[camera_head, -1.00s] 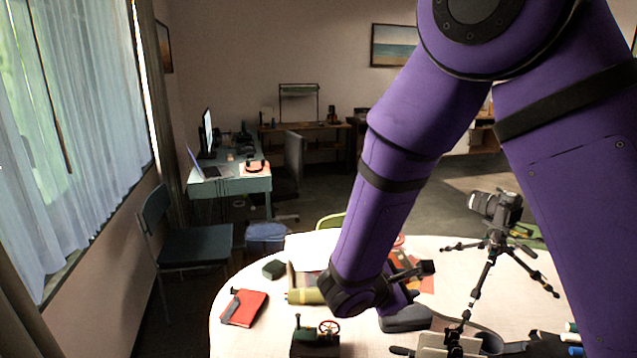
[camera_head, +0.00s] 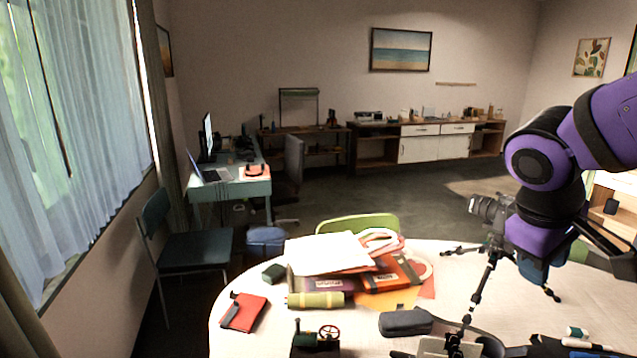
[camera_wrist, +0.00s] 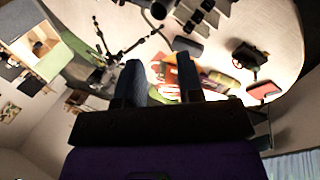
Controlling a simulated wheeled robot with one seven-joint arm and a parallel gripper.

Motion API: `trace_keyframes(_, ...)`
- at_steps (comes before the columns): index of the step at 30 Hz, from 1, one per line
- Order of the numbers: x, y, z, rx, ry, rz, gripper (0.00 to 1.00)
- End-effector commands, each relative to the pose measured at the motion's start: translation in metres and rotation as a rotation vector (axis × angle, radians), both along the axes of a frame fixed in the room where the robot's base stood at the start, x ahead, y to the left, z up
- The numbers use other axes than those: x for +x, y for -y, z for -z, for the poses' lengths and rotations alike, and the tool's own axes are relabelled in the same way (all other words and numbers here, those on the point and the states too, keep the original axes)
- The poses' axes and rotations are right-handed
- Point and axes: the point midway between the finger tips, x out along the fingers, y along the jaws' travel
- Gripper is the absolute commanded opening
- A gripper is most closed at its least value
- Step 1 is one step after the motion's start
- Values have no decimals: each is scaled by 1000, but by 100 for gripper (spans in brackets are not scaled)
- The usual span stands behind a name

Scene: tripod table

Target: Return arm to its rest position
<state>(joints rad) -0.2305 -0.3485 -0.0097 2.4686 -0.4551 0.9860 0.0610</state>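My purple arm is folded in at the right side of the head view, in front of the camera tripod. In the wrist view my gripper (camera_wrist: 159,78) shows two dark fingers held apart with a gap between them. Nothing is held in that gap; the table and its things show beyond it. The round table (camera_head: 235,300) is below and to the left of the arm.
A camera (camera_head: 490,208) on a tripod (camera_head: 482,285) stands close beside my arm. Books and papers (camera_head: 325,252), a red notebook (camera_head: 245,311), a grey case (camera_head: 405,322) and a small steam engine model (camera_head: 316,338) are on the table. The air above the table's left half is clear.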

Motion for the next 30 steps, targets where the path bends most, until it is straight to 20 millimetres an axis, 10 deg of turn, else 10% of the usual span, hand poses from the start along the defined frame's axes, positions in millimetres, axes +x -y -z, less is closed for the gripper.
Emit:
trace_keyframes(15,-71,-4,-54,421,327,290,34)
trace_keyframes(30,-77,-6,-59,462,362,311,34)
